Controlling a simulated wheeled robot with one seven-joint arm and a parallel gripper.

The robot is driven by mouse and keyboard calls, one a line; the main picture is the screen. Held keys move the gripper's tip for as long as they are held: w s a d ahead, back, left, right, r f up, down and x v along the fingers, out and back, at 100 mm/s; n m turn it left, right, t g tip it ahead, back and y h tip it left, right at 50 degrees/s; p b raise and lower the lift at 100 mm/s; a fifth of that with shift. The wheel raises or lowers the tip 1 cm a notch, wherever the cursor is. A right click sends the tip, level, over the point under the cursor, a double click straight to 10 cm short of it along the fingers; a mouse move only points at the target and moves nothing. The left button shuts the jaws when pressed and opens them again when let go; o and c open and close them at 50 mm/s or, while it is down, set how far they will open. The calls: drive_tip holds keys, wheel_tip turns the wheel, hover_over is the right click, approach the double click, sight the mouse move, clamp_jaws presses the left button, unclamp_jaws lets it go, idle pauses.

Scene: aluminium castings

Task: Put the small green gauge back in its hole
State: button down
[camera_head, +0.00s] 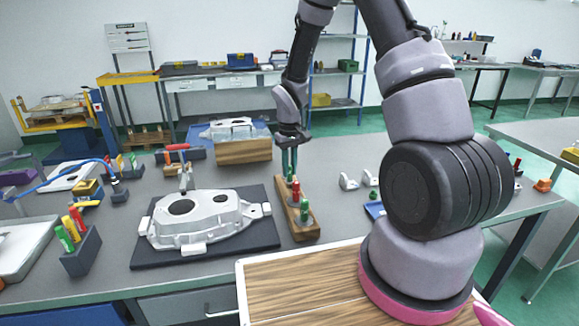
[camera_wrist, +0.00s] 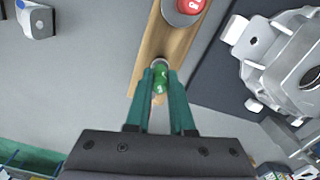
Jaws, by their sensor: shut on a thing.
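My gripper (camera_head: 289,170) points down over the far end of the wooden gauge block (camera_head: 305,233). Its teal fingers are shut on the small green gauge (camera_wrist: 160,80), whose green handle shows between the fingertips in the wrist view. The wooden block also shows there (camera_wrist: 150,50), running up from the gripper. A red gauge (camera_head: 296,190) stands in the middle of the block, and another green gauge (camera_head: 304,212) stands at its near end. The lower end of the held gauge and its hole are hidden, so I cannot tell whether it is in the hole.
A cast aluminium housing (camera_head: 205,218) lies on a dark mat (camera_head: 262,232) just left of the block. A dark holder (camera_head: 82,255) with coloured handles stands further left. Small metal parts (camera_head: 348,182) lie to the right. Bare grey bench lies around the block's far end.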

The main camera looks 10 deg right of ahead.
drive_tip(key=shift+f, duration=1)
drive_tip(key=c, duration=0.7)
unclamp_jaws()
wheel_tip(320, 180, up, 11)
drive_tip(key=shift+f, duration=0.1)
drive_tip(key=s+d+r+m+t, duration=0.2)
drive_tip(key=s+r, duration=0.2)
drive_tip(key=r, duration=0.5)
drive_tip(key=s+d+r+m+t, duration=0.15)
drive_tip(key=s+r, duration=0.35)
drive_tip(key=r, duration=0.5)
drive_tip(key=s+d+r+m+t+y, duration=0.1)
drive_tip(key=s+r+m+t, duration=0.1)
drive_tip(key=s+r, duration=0.2)
drive_tip(key=s+d+r+m+t+y, duration=0.1)
drive_tip(key=s+r, duration=0.3)
drive_tip(key=s, duration=0.6)
drive_tip(key=shift+d+r+m+t, duration=0.15)
drive_tip(key=shift+r+m+t, duration=0.2)
drive_tip(key=shift+r, duration=0.05)
